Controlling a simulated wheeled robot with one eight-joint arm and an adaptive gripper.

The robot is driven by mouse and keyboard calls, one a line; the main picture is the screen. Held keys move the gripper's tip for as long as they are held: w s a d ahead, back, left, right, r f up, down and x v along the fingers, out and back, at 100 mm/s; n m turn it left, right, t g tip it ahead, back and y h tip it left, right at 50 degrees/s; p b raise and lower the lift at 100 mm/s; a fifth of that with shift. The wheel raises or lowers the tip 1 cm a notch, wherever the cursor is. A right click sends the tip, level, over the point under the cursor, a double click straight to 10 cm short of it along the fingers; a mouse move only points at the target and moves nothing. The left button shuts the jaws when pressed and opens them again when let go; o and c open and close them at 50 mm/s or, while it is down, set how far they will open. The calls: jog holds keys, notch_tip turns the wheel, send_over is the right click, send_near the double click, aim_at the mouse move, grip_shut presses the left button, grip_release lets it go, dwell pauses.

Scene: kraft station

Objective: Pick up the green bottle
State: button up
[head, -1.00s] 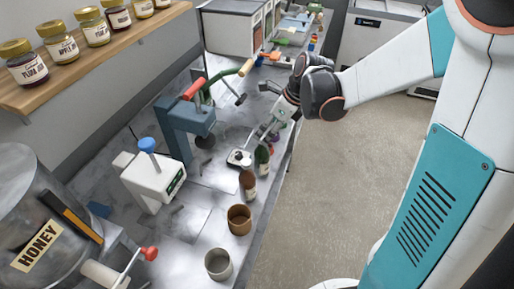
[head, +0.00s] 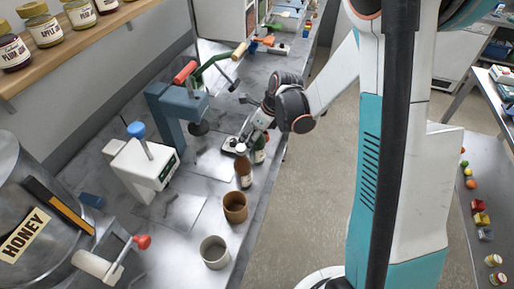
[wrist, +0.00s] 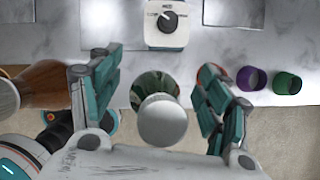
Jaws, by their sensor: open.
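The green bottle (wrist: 158,82) stands upright between the spread fingers of my gripper (wrist: 158,100) in the wrist view, seen from above with a silver cap over most of it. The fingers are open, with a gap on both sides of the bottle. In the head view the green bottle (head: 259,152) stands near the counter's right edge, partly hidden behind a brown bottle. My gripper (head: 250,138) is beside it there, partly covered by my wrist.
The brown bottle (head: 243,172) stands close to the green one and shows left of my fingers in the wrist view (wrist: 42,85). A brown cup (head: 235,209) and a grey cup (head: 214,253) stand nearer. A scale-like device (wrist: 166,24) lies beyond. Purple (wrist: 251,79) and green (wrist: 287,83) round things are at right.

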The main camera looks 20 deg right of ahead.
grip_shut()
dwell(0.3)
